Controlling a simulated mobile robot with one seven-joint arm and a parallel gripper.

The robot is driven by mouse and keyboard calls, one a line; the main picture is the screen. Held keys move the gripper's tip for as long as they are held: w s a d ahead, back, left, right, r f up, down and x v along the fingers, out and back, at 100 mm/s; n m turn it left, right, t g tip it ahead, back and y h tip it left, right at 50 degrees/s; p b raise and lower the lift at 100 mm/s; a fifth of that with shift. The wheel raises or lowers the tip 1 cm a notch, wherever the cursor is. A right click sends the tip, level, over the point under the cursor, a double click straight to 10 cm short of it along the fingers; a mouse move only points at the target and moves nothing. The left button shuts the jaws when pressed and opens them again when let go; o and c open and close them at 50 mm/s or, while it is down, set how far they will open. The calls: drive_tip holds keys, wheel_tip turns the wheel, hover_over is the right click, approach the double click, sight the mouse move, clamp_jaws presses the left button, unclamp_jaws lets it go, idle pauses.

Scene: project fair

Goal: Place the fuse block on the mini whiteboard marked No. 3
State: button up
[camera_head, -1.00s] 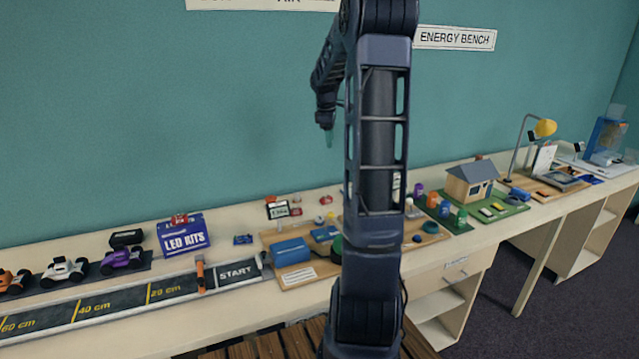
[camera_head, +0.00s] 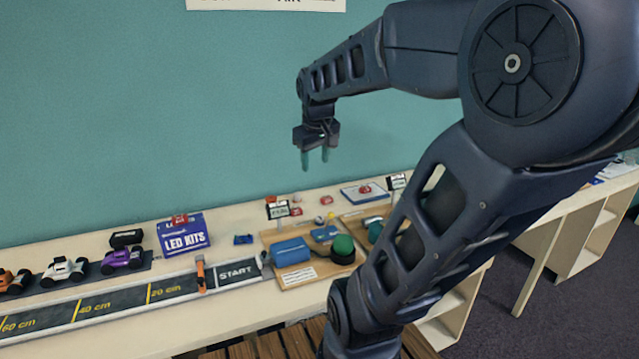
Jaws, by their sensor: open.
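My gripper (camera_head: 315,160) is open and empty, fingers pointing down, high in front of the teal wall above the bench. A white board with a blue edge (camera_head: 351,196) lies at the back of the bench, right of the gripper, with a small red item (camera_head: 365,188) on it; no number is readable. Other small red items lie nearby, one (camera_head: 326,200) below the gripper and one (camera_head: 296,211) beside a small display. Which item is the fuse block, and which board is No. 3, I cannot tell at this size.
My arm hides much of the bench's right side.

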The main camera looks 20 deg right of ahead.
drive_tip(key=s+a+f+m+y, duration=0.1)
drive_tip(key=s+a+f+m, duration=0.1)
drive_tip(key=s, duration=0.6)
drive_tip(key=shift+f+m+t, duration=0.3)
drive_tip(key=shift+f+t, duration=0.1)
drive_tip(key=shift+f, duration=0.15)
